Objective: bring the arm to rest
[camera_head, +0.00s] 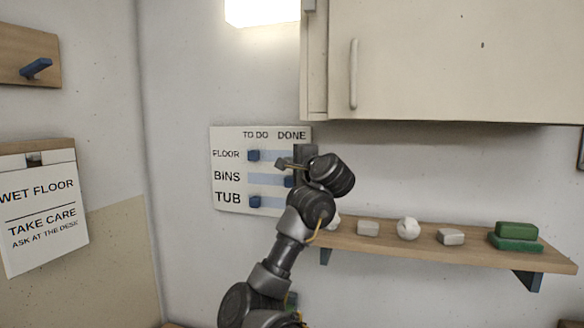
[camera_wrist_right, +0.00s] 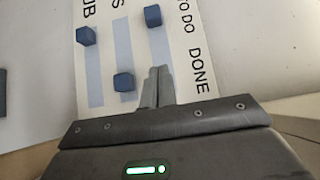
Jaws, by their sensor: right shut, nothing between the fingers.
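My right arm rises from the bottom centre in the head view. Its gripper (camera_head: 280,163) is in front of the right part of a white board (camera_head: 232,172) headed TO DO and DONE. The fingers (camera_wrist_right: 158,78) are shut and empty in the right wrist view, over the DONE end of the FLOOR track. I cannot tell whether they touch the board. The FLOOR slider (camera_head: 254,155) and TUB slider (camera_head: 254,201) sit at the TO DO side. The BINS slider (camera_head: 289,181) sits at the DONE side, partly hidden by my arm; it shows clearly in the wrist view (camera_wrist_right: 124,81).
A wooden shelf (camera_head: 390,241) right of my arm holds pale lumps, a white ball (camera_head: 408,229) and green blocks (camera_head: 516,236). A cabinet (camera_head: 440,60) hangs above. A WET FLOOR sign (camera_head: 40,215) and a blue peg (camera_head: 36,68) are on the left wall.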

